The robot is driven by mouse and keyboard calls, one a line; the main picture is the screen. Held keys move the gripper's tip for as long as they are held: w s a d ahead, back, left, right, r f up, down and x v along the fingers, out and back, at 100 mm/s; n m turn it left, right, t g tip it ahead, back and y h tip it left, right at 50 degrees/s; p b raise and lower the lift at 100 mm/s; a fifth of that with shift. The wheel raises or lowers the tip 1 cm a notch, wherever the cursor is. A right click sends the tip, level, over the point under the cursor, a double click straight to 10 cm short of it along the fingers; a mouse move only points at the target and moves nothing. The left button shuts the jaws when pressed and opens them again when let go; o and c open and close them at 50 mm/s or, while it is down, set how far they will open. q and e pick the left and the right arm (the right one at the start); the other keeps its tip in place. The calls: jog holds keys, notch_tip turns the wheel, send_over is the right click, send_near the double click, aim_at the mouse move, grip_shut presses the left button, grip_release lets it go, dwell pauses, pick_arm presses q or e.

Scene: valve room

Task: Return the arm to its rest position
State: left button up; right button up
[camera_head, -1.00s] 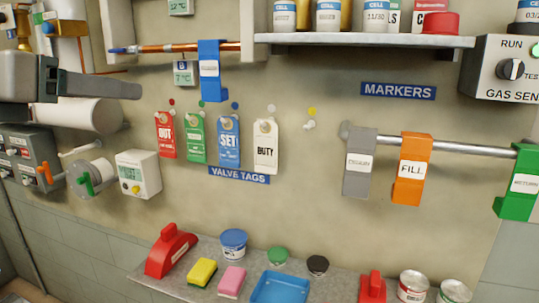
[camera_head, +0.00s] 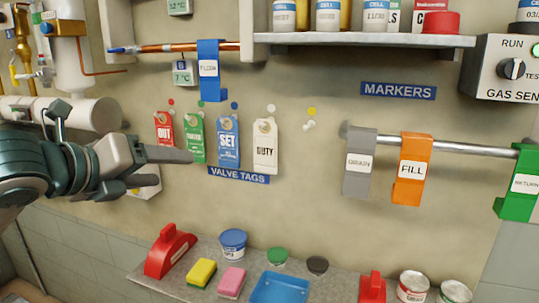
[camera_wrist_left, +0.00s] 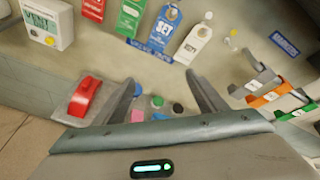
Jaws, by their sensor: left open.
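My left arm comes in from the left edge in the head view, and its gripper (camera_head: 165,164) points right, in front of the wall. It covers the lower part of the red tag (camera_head: 164,131) and most of the small white meter box (camera_head: 150,191). In the left wrist view the gripper (camera_wrist_left: 160,78) has its two fingers wide apart with nothing between them. The shelf items show beyond the fingers, at a distance. My right gripper is in neither view.
Green, blue and white valve tags (camera_head: 228,142) hang right of the gripper. A low shelf (camera_head: 203,293) below holds a red-handled tool (camera_head: 170,250), sponges, lids and cans. A rail (camera_head: 470,148) with grey, orange and green markers is at right.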

pick_arm(q)
jog(key=s+d+f+n+g, duration=0.15)
jog(key=f+n, duration=0.45)
jog(key=f, duration=0.6)
jog(key=s+f+n+g+y, duration=0.15)
jog(key=f+n, duration=0.35)
jog(key=f, duration=0.7)
jog(key=s+d+f+n+g, duration=0.1)
jog(key=s+f+n, duration=0.35)
jog(key=f, duration=0.75)
jog(key=s+a+f+n+g+y, duration=0.25)
jog(key=s+f+n, duration=0.55)
jog(key=s+f, duration=0.4)
jog(key=s+a+f+n+g+y, duration=0.1)
jog(key=s+a+f+n+g, duration=0.2)
jog(key=s+f+n, duration=0.8)
jog(key=s+f+m, duration=0.3)
jog(key=f, duration=2.3)
jog(key=s+a+f+g+b, duration=0.1)
jog(key=s+a+f+g, duration=0.1)
jog(key=s+f, duration=1.7)
jog(key=shift+a+f+y, duration=0.3)
jog(key=shift+a+f, duration=0.2)
jog(key=shift+a, duration=0.05)
jog(key=shift+w+m, duration=0.1)
jog(key=shift+m, duration=0.15)
